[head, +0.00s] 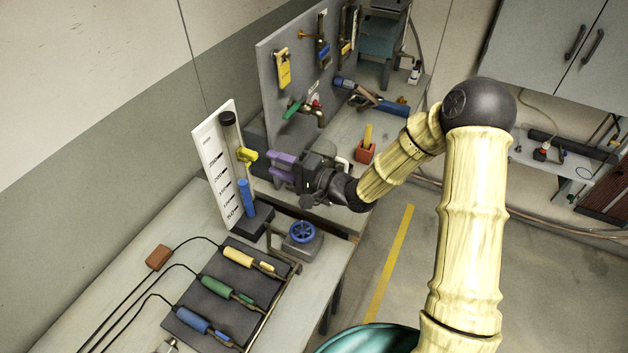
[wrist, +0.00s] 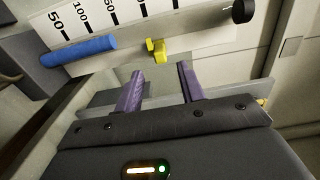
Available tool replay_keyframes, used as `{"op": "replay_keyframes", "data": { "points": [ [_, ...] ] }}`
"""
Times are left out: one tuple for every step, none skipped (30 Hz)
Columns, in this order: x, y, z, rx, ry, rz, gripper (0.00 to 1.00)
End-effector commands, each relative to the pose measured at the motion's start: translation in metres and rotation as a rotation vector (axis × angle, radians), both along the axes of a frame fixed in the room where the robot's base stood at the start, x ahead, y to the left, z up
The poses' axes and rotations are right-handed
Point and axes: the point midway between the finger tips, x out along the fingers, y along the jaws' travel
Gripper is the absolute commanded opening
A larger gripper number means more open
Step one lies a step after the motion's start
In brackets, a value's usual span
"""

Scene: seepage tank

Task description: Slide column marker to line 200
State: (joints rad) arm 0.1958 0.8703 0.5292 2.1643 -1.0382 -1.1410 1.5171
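The column (head: 222,165) is a white upright scale board with black lines and numbers, and a blue section (head: 247,198) at its lower part. The yellow column marker (head: 246,155) sits on the column's rod, above the top of the blue section; in the wrist view the marker (wrist: 156,50) is just beyond my fingers. My gripper (head: 284,167) has purple fingers, is to the right of the marker and points at it. In the wrist view the fingers (wrist: 159,85) are spread apart with nothing between them. The number 200 is hard to read.
A blue-wheeled valve (head: 302,232) stands on the bench below my gripper. A dark panel with yellow, green and blue handled tools (head: 238,257) lies in front of the column. A grey upright panel (head: 290,50) with taps and tags stands behind. A red block (head: 365,152) is to the right.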

Motion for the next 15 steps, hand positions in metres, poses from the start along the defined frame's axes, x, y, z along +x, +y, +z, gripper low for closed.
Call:
{"op": "replay_keyframes", "data": {
  "points": [
    [-0.004, -0.011, -0.002, -0.001, -0.001, -0.004, 0.39],
    [-0.006, -0.017, -0.002, -0.002, 0.001, -0.004, 0.39],
    [-0.009, -0.024, -0.002, -0.002, 0.0, -0.004, 0.39],
    [-0.011, -0.03, -0.002, -0.001, 0.0, -0.005, 0.39],
    [-0.013, -0.035, -0.002, -0.001, -0.001, -0.004, 0.39],
    [-0.017, -0.043, -0.002, -0.001, -0.001, -0.005, 0.39],
    [-0.019, -0.048, -0.002, -0.001, -0.001, -0.004, 0.39],
    [-0.021, -0.054, -0.002, -0.001, -0.001, -0.005, 0.39],
    [-0.024, -0.061, -0.002, -0.002, 0.0, -0.004, 0.39],
    [-0.026, -0.066, -0.002, -0.002, 0.0, -0.004, 0.39],
    [-0.028, -0.071, -0.002, -0.002, 0.0, -0.005, 0.39],
    [-0.03, -0.076, -0.001, -0.001, -0.001, -0.004, 0.39],
    [-0.032, -0.08, -0.001, -0.001, 0.0, -0.004, 0.39],
    [-0.033, -0.083, -0.001, -0.001, 0.0, -0.003, 0.39],
    [-0.035, -0.086, -0.001, -0.001, 0.0, -0.002, 0.39]
  ]
}}
